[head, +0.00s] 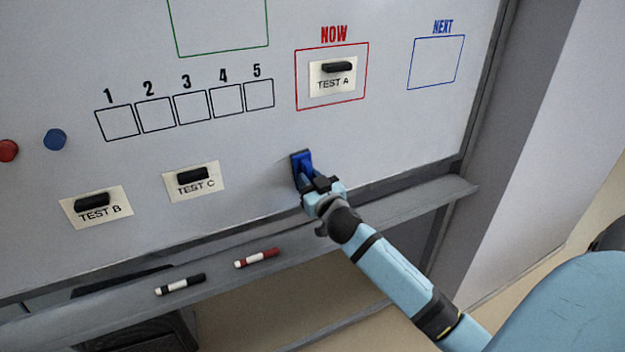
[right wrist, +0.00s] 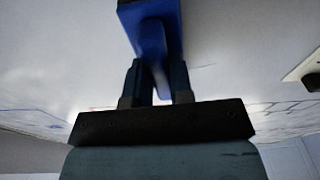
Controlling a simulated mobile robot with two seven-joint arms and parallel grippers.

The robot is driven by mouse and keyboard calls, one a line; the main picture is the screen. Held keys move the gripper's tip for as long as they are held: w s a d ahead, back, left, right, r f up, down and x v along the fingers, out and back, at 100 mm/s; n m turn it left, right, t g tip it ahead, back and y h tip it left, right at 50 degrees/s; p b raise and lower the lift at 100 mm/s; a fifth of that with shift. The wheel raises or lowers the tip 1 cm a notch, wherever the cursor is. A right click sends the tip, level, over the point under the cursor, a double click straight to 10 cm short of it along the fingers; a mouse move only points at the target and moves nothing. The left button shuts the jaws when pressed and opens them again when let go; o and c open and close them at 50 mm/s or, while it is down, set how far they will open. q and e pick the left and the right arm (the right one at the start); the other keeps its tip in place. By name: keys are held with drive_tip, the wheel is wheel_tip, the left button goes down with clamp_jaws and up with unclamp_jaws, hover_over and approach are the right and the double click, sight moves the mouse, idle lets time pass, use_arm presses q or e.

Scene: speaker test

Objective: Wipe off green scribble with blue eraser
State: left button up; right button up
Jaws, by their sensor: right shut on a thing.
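The blue eraser (head: 301,160) is at the lower middle-right of the whiteboard, below the red NOW box, against or very close to the board. My right gripper (head: 309,179) is shut on it. In the right wrist view the eraser (right wrist: 152,30) stands between the two fingers of the right gripper (right wrist: 158,85), with the board beyond. I see no green scribble on the visible part of the board; the only green is a box outline (head: 222,54) cut off by the top edge. My left gripper is not in view.
Cards TEST A (head: 333,78), TEST B (head: 97,208) and TEST C (head: 194,182) hang on the board. Red (head: 8,151) and blue (head: 55,139) magnets are at left. A black marker (head: 180,284) and a red marker (head: 257,258) lie on the ledge (head: 385,212).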

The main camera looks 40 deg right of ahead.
drive_tip(key=shift+w+a+b, duration=0.1)
drive_tip(key=shift+w+a, duration=0.15)
drive_tip(key=shift+a, duration=0.85)
drive_tip(key=shift+w+a+b, duration=0.15)
drive_tip(key=shift+w+a, duration=0.15)
drive_tip(key=shift+a, duration=0.75)
drive_tip(key=shift+w+a+b, duration=0.1)
drive_tip(key=shift+w+a, duration=0.15)
drive_tip(key=shift+a, duration=1)
drive_tip(key=shift+r+p, duration=0.9)
drive_tip(key=shift+r, duration=0.05)
drive_tip(key=d, duration=0.2)
drive_tip(key=s+d+p, duration=0.1)
drive_tip(key=d, duration=0.4)
drive_tip(key=shift+s+d+f+p, duration=0.1)
drive_tip(key=shift+s+d+p, duration=0.1)
drive_tip(key=shift+s+p, duration=0.2)
drive_tip(key=p+v, duration=0.1)
drive_tip(key=v, duration=0.5)
drive_tip(key=shift+r, duration=0.3)
drive_tip(key=shift+s+a, duration=0.1)
